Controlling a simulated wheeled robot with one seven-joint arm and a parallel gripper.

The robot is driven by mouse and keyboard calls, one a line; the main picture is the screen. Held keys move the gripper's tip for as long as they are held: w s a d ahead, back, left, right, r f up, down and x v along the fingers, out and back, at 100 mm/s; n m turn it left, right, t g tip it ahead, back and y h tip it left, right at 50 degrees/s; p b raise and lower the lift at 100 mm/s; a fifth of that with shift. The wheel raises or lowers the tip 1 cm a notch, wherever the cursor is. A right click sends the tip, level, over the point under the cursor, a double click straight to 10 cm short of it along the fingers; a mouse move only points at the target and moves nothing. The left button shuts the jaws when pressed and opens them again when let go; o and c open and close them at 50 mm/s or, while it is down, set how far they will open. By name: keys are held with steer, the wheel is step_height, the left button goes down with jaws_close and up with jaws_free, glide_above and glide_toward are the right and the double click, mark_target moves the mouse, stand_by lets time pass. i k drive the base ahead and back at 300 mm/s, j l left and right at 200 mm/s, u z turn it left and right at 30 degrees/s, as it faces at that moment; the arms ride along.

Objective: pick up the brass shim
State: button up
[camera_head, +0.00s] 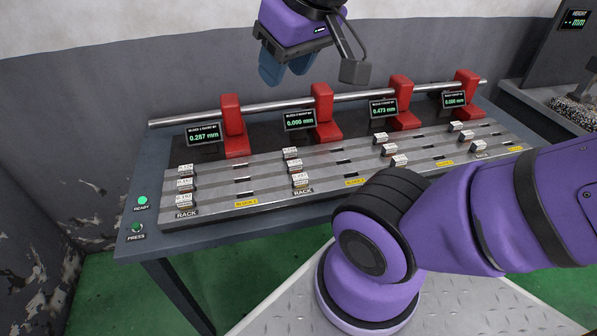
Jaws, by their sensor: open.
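My gripper (285,70) is at the top middle, with blue fingers pointing down. It is open and empty, above and behind the fixture. No piece shows clearly as a brass shim; the parts are too small to tell by colour. Several small labelled pieces stand on the stepped grey rack (270,190), in groups at its left, middle and right. One left piece (185,170), one middle piece (299,180) and one right piece (399,160) are among them. My gripper is apart from all of them.
Several red clamps (323,112) sit along a steel rod (268,106) behind the rack, with small displays (203,134) beside them. A green READY light (142,201) and a PRESS button (137,227) are on the table's left end. A grey machine (545,75) stands at the far right.

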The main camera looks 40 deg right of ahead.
mark_target(300, 180)
steer(key=j+z, duration=0.15)
steer(key=z, duration=0.25)
steer(key=j+z, duration=0.1)
steer(key=z, duration=0.25)
steer(key=k+j+z, duration=0.1)
steer(key=z, duration=0.3)
steer(key=j+z, duration=0.15)
steer(key=z, duration=0.25)
steer(key=k+l, duration=0.05)
